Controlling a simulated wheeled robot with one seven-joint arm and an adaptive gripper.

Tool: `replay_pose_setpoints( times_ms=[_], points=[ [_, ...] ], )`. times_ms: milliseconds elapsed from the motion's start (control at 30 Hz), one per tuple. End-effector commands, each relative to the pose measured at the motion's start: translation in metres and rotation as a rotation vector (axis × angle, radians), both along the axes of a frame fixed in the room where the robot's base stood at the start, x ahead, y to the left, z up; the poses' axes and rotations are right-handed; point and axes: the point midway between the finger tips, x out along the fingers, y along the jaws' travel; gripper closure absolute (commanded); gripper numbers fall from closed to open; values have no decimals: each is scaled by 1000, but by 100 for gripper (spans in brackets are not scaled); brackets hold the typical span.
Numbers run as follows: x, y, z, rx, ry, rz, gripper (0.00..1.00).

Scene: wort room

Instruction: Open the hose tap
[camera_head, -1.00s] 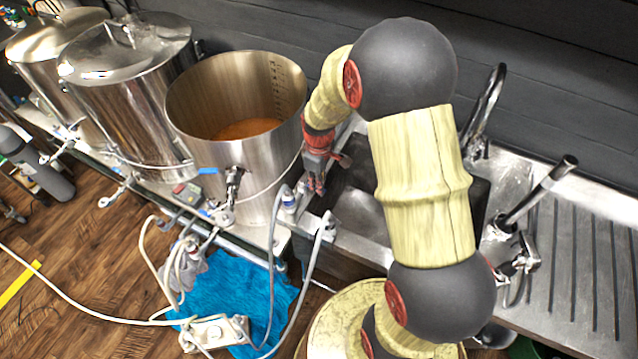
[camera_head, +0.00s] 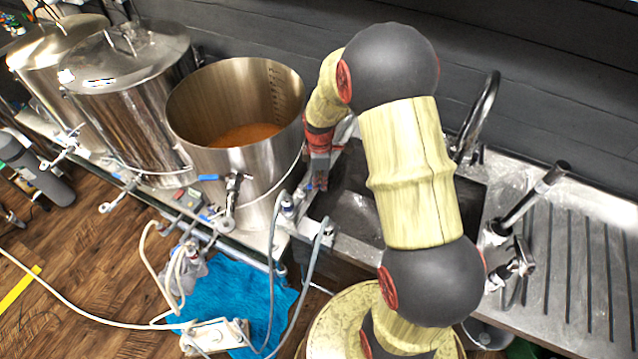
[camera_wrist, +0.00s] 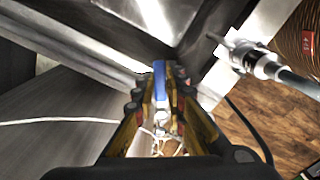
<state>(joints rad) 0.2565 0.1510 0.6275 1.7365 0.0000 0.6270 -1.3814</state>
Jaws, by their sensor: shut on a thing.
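My gripper (camera_head: 319,182) reaches down between the large open kettle and the sink in the head view. In the wrist view, my gripper (camera_wrist: 160,92) is closed around a blue lever (camera_wrist: 158,72), apparently the hose tap's handle. The lever's upper end shows between the fingertips. Pale metal, perhaps the tap body, shows below it between the fingers, partly hidden. In the head view my gripper hides the lever, so its full angle cannot be told.
The open kettle (camera_head: 222,160) with orange liquid stands close left of my gripper. The sink (camera_head: 352,205) lies to its right, with a curved faucet (camera_head: 487,105) behind. A hose fitting (camera_wrist: 265,65) with a grey hose is near on the right in the wrist view.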

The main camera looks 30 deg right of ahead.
Motion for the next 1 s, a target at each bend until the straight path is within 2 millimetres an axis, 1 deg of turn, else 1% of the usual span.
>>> replay_pose_setpoints(
  times_ms=[433,800,1000],
  points=[
    [26,-6,1,0,-1,424,100],
    [45,-3,1,-1,-3,761,100],
    [53,0,1,-2,-2,899,100]
  ],
)
